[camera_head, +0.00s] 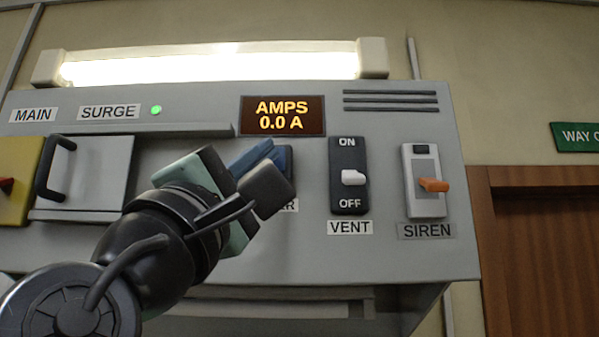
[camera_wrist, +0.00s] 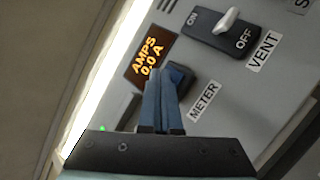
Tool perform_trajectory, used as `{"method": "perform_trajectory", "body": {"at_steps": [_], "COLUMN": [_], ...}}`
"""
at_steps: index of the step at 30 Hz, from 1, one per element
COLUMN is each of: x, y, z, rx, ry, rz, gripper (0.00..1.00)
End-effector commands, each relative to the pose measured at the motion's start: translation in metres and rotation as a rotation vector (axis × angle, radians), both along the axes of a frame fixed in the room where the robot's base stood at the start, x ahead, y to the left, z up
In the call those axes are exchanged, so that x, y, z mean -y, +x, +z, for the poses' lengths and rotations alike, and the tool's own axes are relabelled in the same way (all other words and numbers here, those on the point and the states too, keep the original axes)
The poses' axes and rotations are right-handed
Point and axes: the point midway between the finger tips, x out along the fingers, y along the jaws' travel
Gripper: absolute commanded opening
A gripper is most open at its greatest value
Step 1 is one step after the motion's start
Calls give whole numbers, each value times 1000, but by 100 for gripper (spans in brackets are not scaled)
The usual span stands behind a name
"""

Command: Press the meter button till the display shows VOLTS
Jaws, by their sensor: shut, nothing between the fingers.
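The display (camera_head: 283,115) reads AMPS 0.0 A in orange; it also shows in the wrist view (camera_wrist: 150,60). My gripper (camera_head: 262,152) is shut and empty, its blue fingers together and pointing at the panel below the display. In the wrist view, the fingertips (camera_wrist: 154,72) overlap the edge of the dark blue meter button (camera_wrist: 180,76), above the METER label (camera_wrist: 203,101). I cannot tell whether they touch the button. In the head view, my gripper hides most of the button and its label.
Right of the meter are the VENT switch (camera_head: 349,190), with its white lever near the middle, and the SIREN switch (camera_head: 423,172) with an orange lever. On the left are a hinged cover (camera_head: 95,175) with a black handle and a green SURGE light (camera_head: 156,110).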

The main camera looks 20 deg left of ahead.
Motion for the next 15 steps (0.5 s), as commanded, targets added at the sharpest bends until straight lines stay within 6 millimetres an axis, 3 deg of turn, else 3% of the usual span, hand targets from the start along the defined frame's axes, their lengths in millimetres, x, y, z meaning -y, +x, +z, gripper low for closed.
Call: {"method": "perform_trajectory", "body": {"at_steps": [15], "x": [-2], "y": [6], "z": [0], "rx": [-1], "ry": [0], "rz": [1], "gripper": [0]}}
